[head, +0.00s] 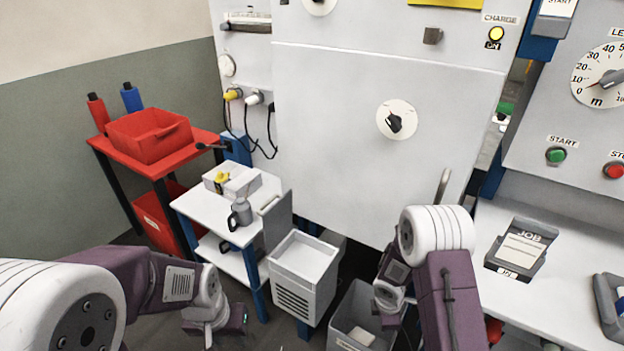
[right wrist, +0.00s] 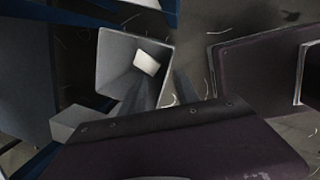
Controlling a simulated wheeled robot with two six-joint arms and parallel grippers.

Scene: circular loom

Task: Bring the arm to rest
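My left arm comes in from the left in the head view. Its gripper (head: 232,320) hangs low over the floor, in front of the small white table; its fingertips are not clear, and I see nothing held. My right arm reaches down in front of the machine's large white panel. Its gripper (head: 388,305) is low beside the grey bin (head: 352,322), partly hidden by the arm. In the right wrist view two dark fingers (right wrist: 160,88) stand apart with nothing seen between them. Beyond them is the grey bin (right wrist: 108,62) with a pale piece inside.
A red table with a red bin (head: 148,135) and two spools stands at the left. A white table (head: 190,208) holds a mug (head: 241,213). A vented white box (head: 300,262) stands beside the grey bin. A counter with a job-card holder (head: 517,247) is at the right.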

